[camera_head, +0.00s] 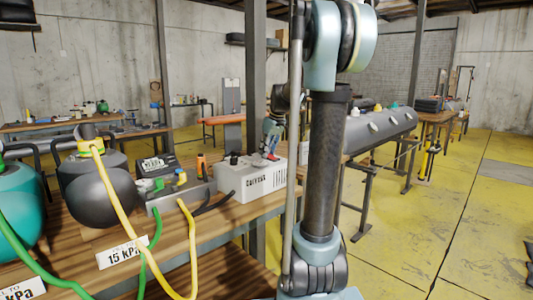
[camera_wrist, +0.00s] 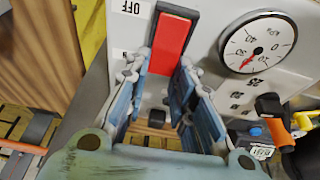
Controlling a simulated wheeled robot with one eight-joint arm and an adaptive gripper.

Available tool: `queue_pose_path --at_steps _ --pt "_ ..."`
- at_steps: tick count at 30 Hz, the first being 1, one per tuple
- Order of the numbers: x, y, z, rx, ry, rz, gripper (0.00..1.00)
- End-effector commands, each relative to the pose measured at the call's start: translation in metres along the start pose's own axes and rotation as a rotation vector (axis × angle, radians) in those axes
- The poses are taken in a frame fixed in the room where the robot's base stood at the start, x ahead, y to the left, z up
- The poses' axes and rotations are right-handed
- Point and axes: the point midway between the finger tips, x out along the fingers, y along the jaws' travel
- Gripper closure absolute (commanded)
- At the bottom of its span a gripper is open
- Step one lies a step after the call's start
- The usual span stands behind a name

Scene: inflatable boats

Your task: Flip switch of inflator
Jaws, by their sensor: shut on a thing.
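The inflator is a white box (camera_head: 263,183) near the far end of the workbench in the head view. Its light panel (camera_wrist: 212,18) fills much of the wrist view. The red switch (camera_wrist: 172,42) sits in a dark frame beside an "OFF" label (camera_wrist: 130,7). My gripper (camera_wrist: 160,62) is at the panel with its blue fingers on either side of the switch, shut on it. The lower part of the switch is between the fingertips. In the head view my gripper (camera_head: 270,150) is small, above the box, partly hidden by my arm.
A round gauge (camera_wrist: 258,42) is right of the switch. A grey box (camera_head: 180,192) with yellow and green hoses stands left of the inflator. Dark (camera_head: 97,190) and teal (camera_head: 15,205) rounded vessels stand farther left. A post (camera_head: 255,75) rises behind the bench.

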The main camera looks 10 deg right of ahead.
Motion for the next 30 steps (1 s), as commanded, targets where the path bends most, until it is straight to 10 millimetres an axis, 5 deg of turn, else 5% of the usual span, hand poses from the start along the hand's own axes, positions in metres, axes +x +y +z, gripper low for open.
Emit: queue_pose_path --at_steps 6,7,9,22,30 --pt "0.000 0.002 0.001 0.000 -0.002 0.004 1.00" --pt "0.000 0.002 0.001 0.000 -0.002 0.004 0.72" --pt "0.000 0.002 0.001 0.000 -0.002 0.003 0.57" --pt "-0.005 0.001 0.000 0.000 -0.002 0.002 0.57" --pt "-0.045 0.001 0.000 0.000 -0.002 0.002 0.57"
